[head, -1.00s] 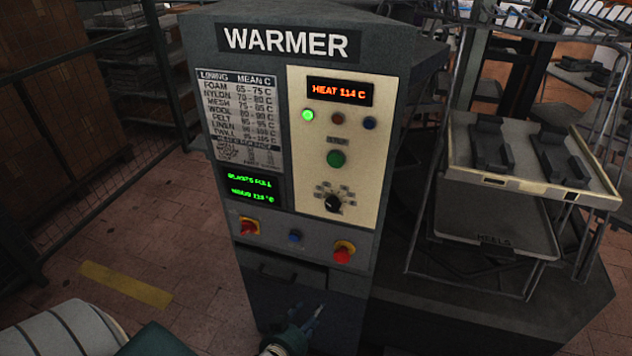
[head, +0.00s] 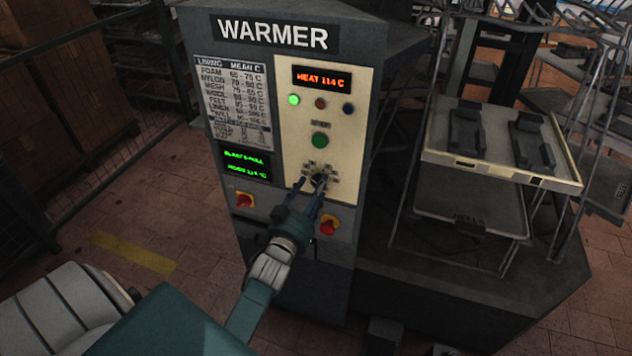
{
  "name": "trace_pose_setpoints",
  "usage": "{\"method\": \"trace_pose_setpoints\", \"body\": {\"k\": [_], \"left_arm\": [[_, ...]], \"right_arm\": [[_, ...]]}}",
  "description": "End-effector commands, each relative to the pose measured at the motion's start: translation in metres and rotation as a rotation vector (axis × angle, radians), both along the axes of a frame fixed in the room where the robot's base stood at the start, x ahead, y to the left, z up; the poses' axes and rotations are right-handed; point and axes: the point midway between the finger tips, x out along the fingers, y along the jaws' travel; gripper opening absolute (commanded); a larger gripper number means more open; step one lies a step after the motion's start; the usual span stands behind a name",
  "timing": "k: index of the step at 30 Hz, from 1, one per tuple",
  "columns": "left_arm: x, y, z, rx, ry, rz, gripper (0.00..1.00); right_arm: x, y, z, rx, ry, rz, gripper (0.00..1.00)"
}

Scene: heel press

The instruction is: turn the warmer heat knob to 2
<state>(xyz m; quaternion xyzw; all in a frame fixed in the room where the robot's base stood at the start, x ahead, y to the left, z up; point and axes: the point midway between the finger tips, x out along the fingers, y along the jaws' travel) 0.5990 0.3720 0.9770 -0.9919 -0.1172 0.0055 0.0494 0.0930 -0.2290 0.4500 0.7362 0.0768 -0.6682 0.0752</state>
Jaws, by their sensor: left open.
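The warmer (head: 215,90) is a grey cabinet with a cream control panel (head: 345,140). Its heat knob (head: 319,180) is a small dark dial low on that panel, with small position marks around its upper side. I cannot read the marks or tell which one the knob points at. The red display (head: 322,78) reads HEAT 114 C. My left gripper (head: 308,189) is open, its two fingers pointing up at the knob, one on each side in the picture. I cannot tell whether they touch it. My right gripper is not in view.
Above the knob are a green button (head: 320,140) and a lit green lamp (head: 294,100). Red switches on yellow plates sit left (head: 244,200) and right (head: 328,226) below the panel. A rack with a cream tray (head: 500,170) stands to the right.

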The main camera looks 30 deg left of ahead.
Motion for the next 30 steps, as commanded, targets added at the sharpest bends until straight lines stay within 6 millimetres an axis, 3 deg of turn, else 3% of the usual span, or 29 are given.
{"method": "trace_pose_setpoints", "body": {"k": [6, 14, 15, 21, 22, 30], "left_arm": [[0.018, 0.005, 0.000, 0.001, 0.000, 0.000, 0.49], [0.019, 0.005, -0.001, 0.001, 0.001, 0.000, 0.49], [0.019, 0.005, -0.001, 0.001, 0.001, 0.000, 0.47], [0.019, 0.005, -0.001, 0.001, 0.001, 0.000, 0.07], [0.019, 0.005, -0.001, 0.001, 0.001, 0.000, 0.04], [0.019, 0.005, 0.000, 0.058, 0.014, 0.001, 0.04]], "right_arm": [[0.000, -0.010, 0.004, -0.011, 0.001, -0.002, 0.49], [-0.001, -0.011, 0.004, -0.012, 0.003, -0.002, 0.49], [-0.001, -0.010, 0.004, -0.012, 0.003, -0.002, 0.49], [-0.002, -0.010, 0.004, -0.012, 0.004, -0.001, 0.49], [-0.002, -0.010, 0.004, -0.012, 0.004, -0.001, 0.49], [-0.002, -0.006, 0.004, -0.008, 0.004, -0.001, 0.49]]}}
